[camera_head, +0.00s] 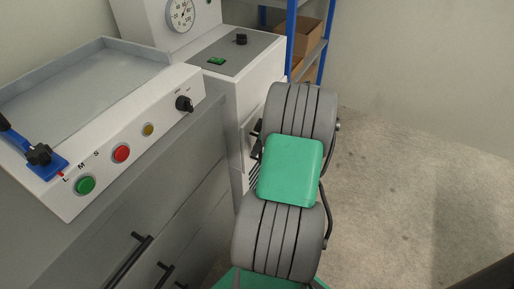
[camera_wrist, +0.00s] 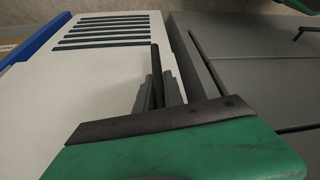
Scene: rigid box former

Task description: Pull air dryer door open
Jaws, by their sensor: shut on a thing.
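The air dryer (camera_head: 238,60) is the white cabinet with a dial gauge and a grey top panel, beside the grey bench. Its white door (camera_wrist: 95,85) fills the left of the wrist view and has a row of dark vent slots. A dark upright bar handle (camera_wrist: 155,60) stands near the door's right edge. My gripper (camera_wrist: 158,95) is shut on this handle, with its fingers around the lower part of the bar. In the head view, my arm hides most of the door and gripper. I cannot tell whether the door stands ajar.
The grey bench (camera_head: 150,180) with drawer handles and a control panel with coloured buttons (camera_head: 121,153) stands close on the left. A blue shelf rack with a cardboard box (camera_head: 300,38) is behind the dryer. The concrete floor (camera_head: 400,190) on the right is clear.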

